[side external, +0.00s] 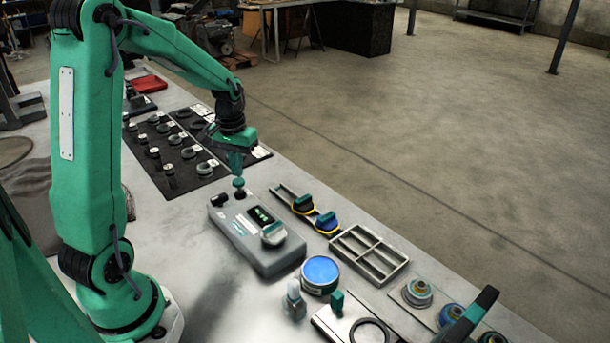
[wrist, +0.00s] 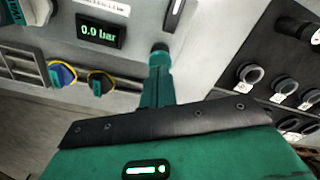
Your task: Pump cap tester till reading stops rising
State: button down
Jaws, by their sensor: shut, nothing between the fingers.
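The cap tester (side external: 258,252) is a grey box lying on the bench, with a small display (side external: 261,215). In the wrist view the display (wrist: 99,31) reads 0.0 bar. A round pale cap with a teal bar (side external: 273,233) sits on the tester's near end.
A blue-topped round tin (side external: 320,273) stands in front. A black mat (side external: 165,180) with several metal parts lies behind.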

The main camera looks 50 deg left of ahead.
aim_at(238, 181)
jog(key=shift+f, duration=0.3)
jog(key=shift+f, duration=0.35)
jog(key=shift+f, duration=1.3)
jog(key=shift+r, duration=1.95)
jog(key=shift+f, duration=0.8)
